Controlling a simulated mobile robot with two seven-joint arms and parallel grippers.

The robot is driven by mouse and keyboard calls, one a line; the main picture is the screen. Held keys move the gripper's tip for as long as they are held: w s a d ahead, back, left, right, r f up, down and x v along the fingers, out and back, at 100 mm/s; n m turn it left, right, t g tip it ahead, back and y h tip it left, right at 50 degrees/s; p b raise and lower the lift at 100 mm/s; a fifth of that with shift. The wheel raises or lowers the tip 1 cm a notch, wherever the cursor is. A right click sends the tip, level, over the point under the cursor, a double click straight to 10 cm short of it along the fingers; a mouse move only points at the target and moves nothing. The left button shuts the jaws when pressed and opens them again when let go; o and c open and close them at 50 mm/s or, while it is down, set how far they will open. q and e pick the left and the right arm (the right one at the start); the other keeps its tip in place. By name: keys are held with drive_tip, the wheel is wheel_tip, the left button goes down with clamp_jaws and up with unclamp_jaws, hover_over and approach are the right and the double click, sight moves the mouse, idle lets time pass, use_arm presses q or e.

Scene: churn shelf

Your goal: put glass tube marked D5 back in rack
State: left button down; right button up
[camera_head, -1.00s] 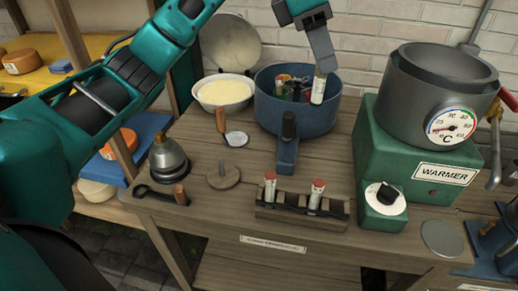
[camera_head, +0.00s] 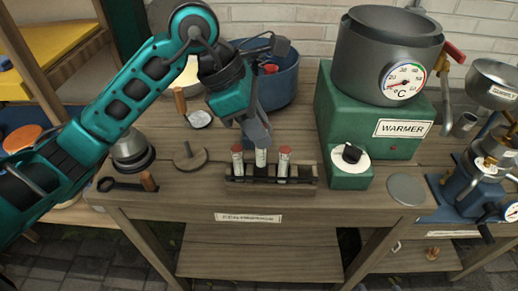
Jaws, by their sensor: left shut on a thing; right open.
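The wooden tube rack (camera_head: 305,187) stands near the table's front edge. Two tubes with red caps stand in it, a left tube (camera_head: 237,161) and a right tube (camera_head: 284,163). My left gripper (camera_head: 258,142) is above the rack, pointing down and shut on a glass tube (camera_head: 261,158). The held tube is upright between the other two, its lower end at the rack's middle. I cannot tell how deep it sits, and its top is hidden by the fingers. Its marking is too small to read. My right gripper is not in view.
A blue pot (camera_head: 283,88) stands behind my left gripper. The green warmer (camera_head: 330,125) with a grey pot (camera_head: 375,60) is to the right of the rack. A wooden disc with a peg (camera_head: 190,160) and a kettle-like weight (camera_head: 132,152) are to the left.

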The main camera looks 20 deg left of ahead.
sight(259, 152)
use_arm(q)
drive_tip(key=shift+f, duration=2.55)
drive_tip(key=shift+f+b, duration=0.25)
drive_tip(key=shift+b, duration=0.15)
drive_tip(key=c, duration=1)
unclamp_jaws()
drive_tip(key=shift+r, duration=0.1)
drive_tip(key=shift+o, duration=0.2)
